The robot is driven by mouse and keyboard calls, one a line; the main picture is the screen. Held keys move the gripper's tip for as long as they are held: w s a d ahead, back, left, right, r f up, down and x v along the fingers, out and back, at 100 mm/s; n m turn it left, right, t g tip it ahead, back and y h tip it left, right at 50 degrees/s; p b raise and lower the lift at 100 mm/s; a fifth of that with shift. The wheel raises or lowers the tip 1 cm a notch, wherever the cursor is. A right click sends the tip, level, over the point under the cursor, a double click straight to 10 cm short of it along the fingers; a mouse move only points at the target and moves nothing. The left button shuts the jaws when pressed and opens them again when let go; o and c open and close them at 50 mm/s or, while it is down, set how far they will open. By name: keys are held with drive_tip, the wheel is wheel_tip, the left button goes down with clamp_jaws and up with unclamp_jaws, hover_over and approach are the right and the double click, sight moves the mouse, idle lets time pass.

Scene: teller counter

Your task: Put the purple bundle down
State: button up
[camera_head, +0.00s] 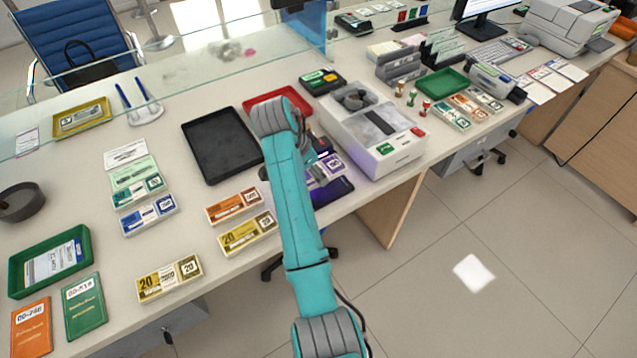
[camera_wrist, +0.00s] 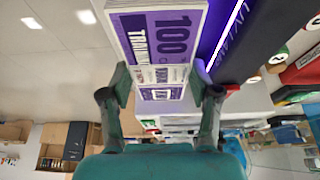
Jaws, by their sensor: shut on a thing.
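The purple bundle (camera_wrist: 170,42), a banded stack marked 100, fills the top middle of the wrist view. My gripper (camera_wrist: 159,88) is shut on it, with one finger at each side. In the head view the purple bundle (camera_head: 331,165) shows partly, right of my teal arm, which covers the rest. My gripper (camera_head: 317,162) is there too, near the counter's front edge. A dark pad with a purple glow (camera_head: 334,191) lies just below the bundle. In the wrist view this dark, lettered device (camera_wrist: 256,38) is right of the bundle. I cannot tell whether they touch.
A white counting machine (camera_head: 375,137) stands close on the right. A black tray (camera_head: 221,146) lies to the left, and a red tray (camera_head: 277,104) behind. Orange (camera_head: 233,205) and yellow (camera_head: 247,234) bundles lie left of my arm. A glass screen runs along the back.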

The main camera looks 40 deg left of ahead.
sight(319, 189)
drive_tip(key=shift+f, duration=2.95)
drive_tip(key=o, duration=1.2)
drive_tip(key=shift+f, duration=0.1)
